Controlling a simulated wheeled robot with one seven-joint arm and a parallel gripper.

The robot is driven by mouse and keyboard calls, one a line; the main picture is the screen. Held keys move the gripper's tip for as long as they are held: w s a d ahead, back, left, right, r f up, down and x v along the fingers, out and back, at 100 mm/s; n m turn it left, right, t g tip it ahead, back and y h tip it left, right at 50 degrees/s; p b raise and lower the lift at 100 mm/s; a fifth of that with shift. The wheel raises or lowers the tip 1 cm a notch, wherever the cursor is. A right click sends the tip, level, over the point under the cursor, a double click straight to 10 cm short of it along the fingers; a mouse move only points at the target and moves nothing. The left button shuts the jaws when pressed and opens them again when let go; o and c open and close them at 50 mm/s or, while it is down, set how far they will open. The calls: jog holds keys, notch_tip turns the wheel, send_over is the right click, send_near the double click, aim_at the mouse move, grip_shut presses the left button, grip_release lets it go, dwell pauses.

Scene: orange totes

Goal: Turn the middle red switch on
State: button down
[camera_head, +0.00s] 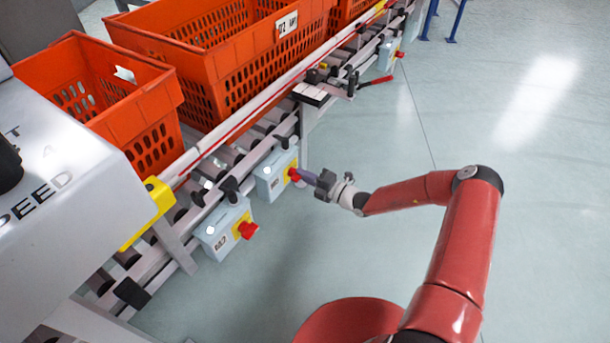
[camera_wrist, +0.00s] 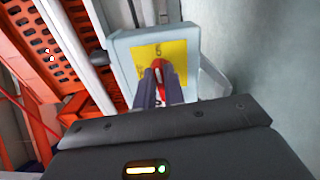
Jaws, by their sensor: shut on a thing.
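The middle red switch (camera_head: 294,174) sits on a yellow plate on a light blue box (camera_head: 270,178), fixed to the conveyor's side rail. In the wrist view the red switch (camera_wrist: 158,70) shows between my gripper's two fingers, on the yellow plate (camera_wrist: 172,52) of the box (camera_wrist: 125,55). My gripper (camera_head: 304,176) reaches in from the right, its fingertips at the switch. It is shut on the red switch. The fingers hide part of the switch, so its exact angle is hard to tell.
A nearer box has another red switch (camera_head: 248,230); a farther box (camera_head: 388,54) stands up the line. Orange totes (camera_head: 85,95) stand on the conveyor. A red-handled lever (camera_head: 375,81) juts from the rail. The floor at the right is clear.

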jog(key=shift+w+r+m, duration=0.1)
jog(key=shift+w+m, duration=0.05)
jog(key=shift+m, duration=0.45)
jog(key=c, duration=1.6)
grip_release()
jog(key=shift+o, duration=0.6)
jog(key=v, duration=0.8)
